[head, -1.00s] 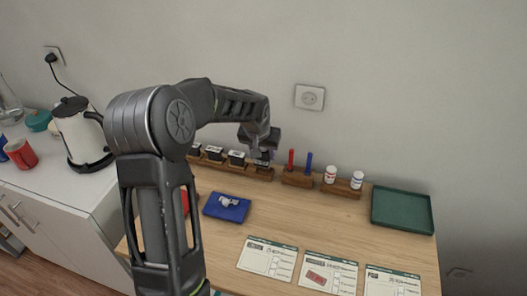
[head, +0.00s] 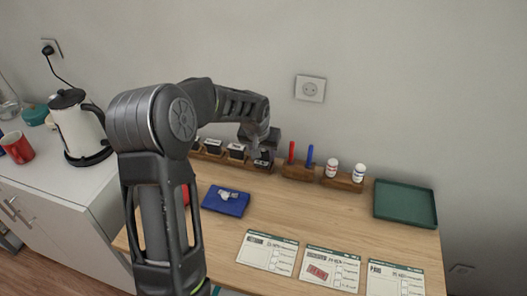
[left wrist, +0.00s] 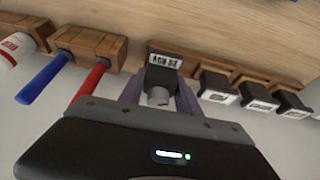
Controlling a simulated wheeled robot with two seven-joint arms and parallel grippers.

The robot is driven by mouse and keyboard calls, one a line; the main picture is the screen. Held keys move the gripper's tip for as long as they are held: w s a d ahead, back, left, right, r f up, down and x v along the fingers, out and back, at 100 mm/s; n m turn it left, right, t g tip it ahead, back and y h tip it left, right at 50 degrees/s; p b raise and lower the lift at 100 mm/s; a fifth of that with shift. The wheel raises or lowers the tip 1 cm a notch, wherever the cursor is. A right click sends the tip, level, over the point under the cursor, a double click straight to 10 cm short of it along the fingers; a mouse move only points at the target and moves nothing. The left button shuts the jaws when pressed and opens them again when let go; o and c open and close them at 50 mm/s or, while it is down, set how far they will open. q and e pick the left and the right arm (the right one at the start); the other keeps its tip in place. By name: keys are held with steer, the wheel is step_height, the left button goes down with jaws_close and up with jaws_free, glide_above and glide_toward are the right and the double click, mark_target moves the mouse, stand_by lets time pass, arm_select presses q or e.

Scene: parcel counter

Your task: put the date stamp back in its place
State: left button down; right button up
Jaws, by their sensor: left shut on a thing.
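My left gripper (head: 264,152) is at the right end of the wooden stamp rack (head: 224,162). It is shut on a dark stamp (head: 263,164), which I take to be the date stamp. In the left wrist view this stamp (left wrist: 161,76) has a pale label and its grey handle is between my fingers (left wrist: 158,98). The stamp is at the end place of the rack (left wrist: 203,66), in line with the other stamps. Whether it rests fully on the rack I cannot tell. My right gripper is not in view.
Several other black stamps (head: 236,150) stand in the rack to the left. A blue pad (head: 226,202), cards (head: 332,270) and a green tray (head: 405,204) lie on the counter.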

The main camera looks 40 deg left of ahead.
arm_select(q)
steer(key=shift+f, duration=0.35)
stand_by(0.3)
steer(key=c, duration=1.1)
jaws_free()
steer(key=shift+o, duration=0.2)
steer(key=shift+r, duration=0.1)
steer(key=shift+p+v, duration=1)
steer(key=shift+v, duration=1.55)
steer(key=shift+o, duration=0.5)
steer(key=o, duration=0.5)
steer(key=shift+s, duration=0.1)
